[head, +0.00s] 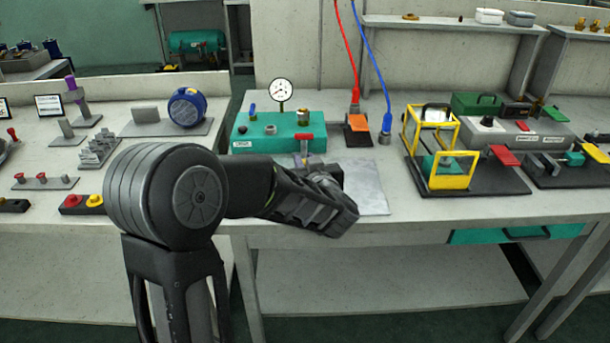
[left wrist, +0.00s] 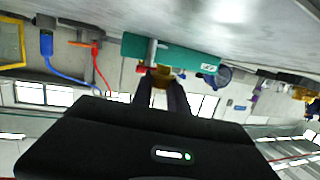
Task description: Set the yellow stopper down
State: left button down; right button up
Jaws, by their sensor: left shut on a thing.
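My left gripper (left wrist: 163,92) is shut on a small yellow-brown piece, the yellow stopper (left wrist: 162,76), which shows between its fingertips in the left wrist view. In the head view the left gripper (head: 322,174) is at the front of the teal pump block, over the near side of a pale grey plate (head: 372,192). My own wrist hides the stopper there, and I cannot tell whether it touches the plate. The teal block (head: 262,138) carries a gauge, a brass fitting and a red-handled valve (head: 305,140). My right gripper is not in view.
Red and blue hoses end at an orange connector (head: 357,123) and a blue connector (head: 385,128) behind the plate. A yellow frame (head: 455,170) stands to the right. Red and yellow buttons (head: 93,200) sit at left. The plate's right part is bare.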

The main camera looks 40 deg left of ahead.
pick_arm(q)
jog(key=shift+f+b, duration=0.55)
jog(key=shift+f, duration=1.3)
jog(key=shift+f, duration=0.2)
jog(key=c, duration=1.3)
grip_release()
jog(key=shift+r, duration=0.15)
jog(key=shift+r, duration=0.1)
jog(key=p+v, duration=0.1)
jog(key=v, duration=1.1)
